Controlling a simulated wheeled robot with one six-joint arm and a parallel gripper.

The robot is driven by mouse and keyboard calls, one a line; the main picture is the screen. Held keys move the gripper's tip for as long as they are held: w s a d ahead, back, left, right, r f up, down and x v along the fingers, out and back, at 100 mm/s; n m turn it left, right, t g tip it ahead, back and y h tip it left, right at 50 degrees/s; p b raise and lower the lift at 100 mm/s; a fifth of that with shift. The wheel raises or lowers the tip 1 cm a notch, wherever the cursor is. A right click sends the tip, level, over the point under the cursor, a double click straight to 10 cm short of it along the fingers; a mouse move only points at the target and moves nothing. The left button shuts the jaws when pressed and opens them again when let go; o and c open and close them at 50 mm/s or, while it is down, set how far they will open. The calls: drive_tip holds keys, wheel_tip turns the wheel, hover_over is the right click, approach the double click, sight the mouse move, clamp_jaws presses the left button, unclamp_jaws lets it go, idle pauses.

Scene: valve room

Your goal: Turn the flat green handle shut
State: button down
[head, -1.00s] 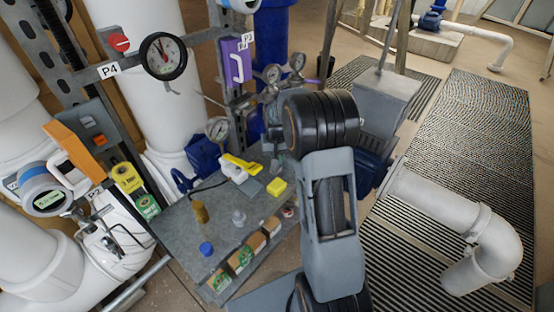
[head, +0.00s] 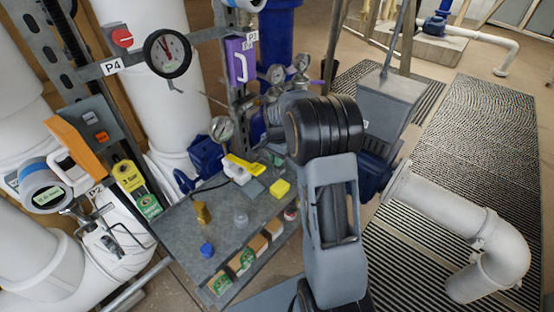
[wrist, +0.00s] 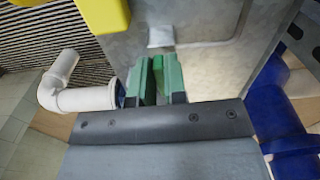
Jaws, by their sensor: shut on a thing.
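In the wrist view, green flat pieces stand close together at the front of my gripper (wrist: 158,80), which is shut. A narrow strip of green, the flat green handle (wrist: 158,74), shows between the fingers, but its edges are hard to tell from them. The handle's pivot and valve body are hidden. In the head view, my arm's dark joint covers the handle and my fingertips.

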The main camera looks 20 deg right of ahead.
drive_tip(key=shift+m, duration=0.5)
drive_tip(key=c, duration=1.2)
unclamp_jaws()
drive_tip(key=shift+o, duration=0.2)
wheel_tip(320, 180, up, 14)
drive_tip(key=shift+b, duration=0.35)
